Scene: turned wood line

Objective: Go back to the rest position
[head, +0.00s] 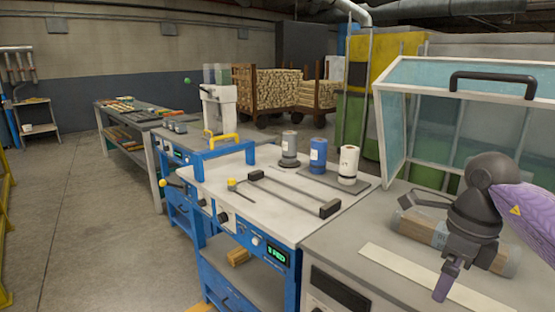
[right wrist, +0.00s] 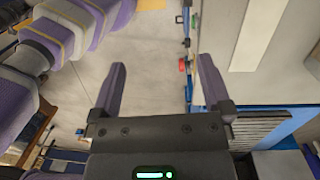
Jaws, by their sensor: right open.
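My right gripper (head: 422,243) hangs over the grey bench at the right of the head view, on its dark wrist and purple arm. Its two fingers are spread apart. In the right wrist view the same gripper (right wrist: 162,65) shows two purple fingers with a wide gap and nothing between them. Pale floor shows beyond the gap. My left gripper is in neither view.
A pale strip (head: 405,267) lies on the bench. A clear hood (head: 420,115) stands open behind. A blue-framed workbench (head: 215,180) with several canisters stands left. The left floor is clear.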

